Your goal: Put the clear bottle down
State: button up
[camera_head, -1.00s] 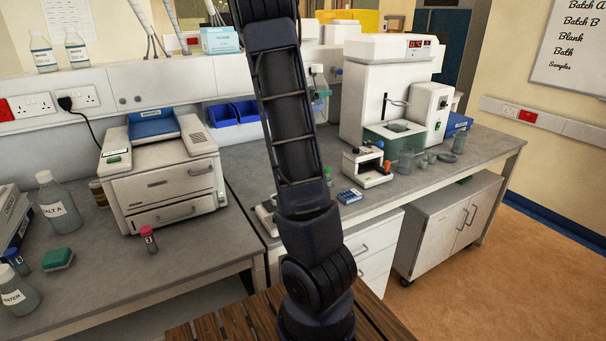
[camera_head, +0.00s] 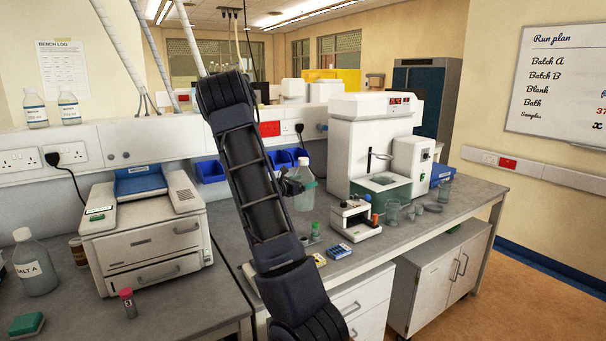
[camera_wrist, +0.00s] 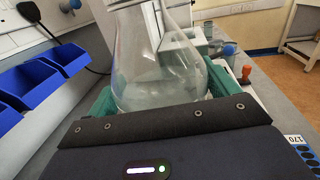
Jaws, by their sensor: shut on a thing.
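The clear bottle (camera_wrist: 150,75) fills the middle of the wrist view, see-through with sloping sides. My gripper (camera_wrist: 160,92) is shut on it, with green finger pads on both sides. In the head view the bottle (camera_head: 304,190) is right of my arm, upright, in front of the back of the bench. My gripper (camera_head: 290,186) is dark and small there. I cannot tell whether the bottle's base touches the grey bench (camera_head: 400,240).
A white instrument (camera_head: 355,140) with a green-grey bath stands right of the bottle. A small white device (camera_head: 355,220), a blue rack (camera_head: 339,251) and glass beakers (camera_head: 393,211) are on the bench. Blue bins (camera_head: 210,171) are behind. A white printer-like machine (camera_head: 145,230) stands left.

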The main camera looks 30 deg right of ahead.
aim_at(303, 203)
jog(key=shift+f, duration=5.2)
jog(key=o, duration=1.8)
jog(key=shift+f, duration=0.15)
